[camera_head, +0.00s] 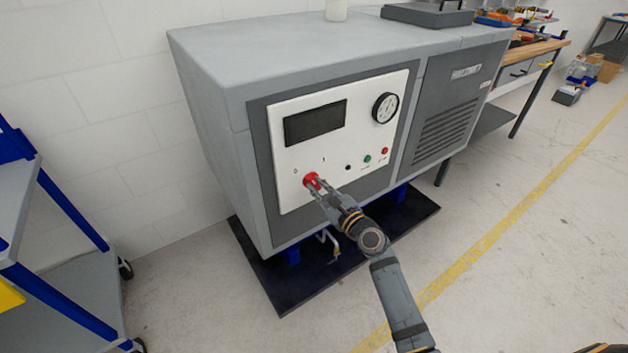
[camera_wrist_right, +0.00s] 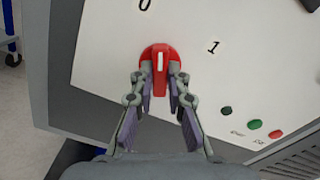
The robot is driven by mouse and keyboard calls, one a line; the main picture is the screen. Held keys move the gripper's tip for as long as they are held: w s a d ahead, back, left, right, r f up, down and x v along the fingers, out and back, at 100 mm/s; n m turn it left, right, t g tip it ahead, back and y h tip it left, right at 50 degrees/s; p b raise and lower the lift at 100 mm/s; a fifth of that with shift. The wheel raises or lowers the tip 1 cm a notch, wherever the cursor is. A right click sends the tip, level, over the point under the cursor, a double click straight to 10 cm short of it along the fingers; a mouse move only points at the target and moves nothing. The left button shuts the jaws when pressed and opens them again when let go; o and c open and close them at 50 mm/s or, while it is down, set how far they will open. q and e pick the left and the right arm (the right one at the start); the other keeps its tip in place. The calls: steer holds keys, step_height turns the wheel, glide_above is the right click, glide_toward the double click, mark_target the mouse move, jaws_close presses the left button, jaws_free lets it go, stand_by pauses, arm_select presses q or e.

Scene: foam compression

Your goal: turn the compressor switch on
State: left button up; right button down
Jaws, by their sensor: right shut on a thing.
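The compressor (camera_head: 215,95) is a large grey cabinet with a white control panel (camera_head: 290,120) on its front. The red rotary switch (camera_head: 311,181) sits low on the panel's left, below the marks 0 and 1. In the right wrist view the red switch (camera_wrist_right: 160,60) has a white line pointing up, closer to the 0 than to the 1. My right gripper (camera_head: 315,187) is at the panel, its fingers shut on both sides of the switch; the fingertips (camera_wrist_right: 160,88) partly cover its lower part. My left gripper is not in view.
The panel also holds a dark display (camera_head: 315,122), a round gauge (camera_head: 385,107), a green button (camera_head: 367,158) and a red button (camera_head: 384,150). A blue-framed cart (camera_head: 60,205) stands at left. A workbench (camera_head: 530,50) is behind at right. The floor in front is clear.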

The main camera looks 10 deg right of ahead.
steer(key=shift+m+p, duration=0.9)
steer(key=shift+m, duration=0.5)
steer(key=shift+r+m+p, duration=0.1)
steer(key=shift+m+p, duration=0.25)
steer(key=shift+m, duration=0.05)
steer(key=m+p, duration=0.2)
steer(key=m, duration=0.2)
steer(key=shift+p, duration=0.35)
steer(key=m+p, duration=0.2)
steer(key=m, duration=0.3)
steer(key=shift+p, duration=0.35)
steer(key=c, duration=1.8)
jaws_free()
steer(key=shift+m, duration=0.6)
steer(key=shift+o, duration=1.4)
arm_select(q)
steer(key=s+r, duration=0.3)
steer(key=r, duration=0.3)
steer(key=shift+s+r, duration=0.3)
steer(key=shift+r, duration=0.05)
arm_select(e)
steer(key=o, duration=1.2)
steer(key=shift+s, duration=0.1)
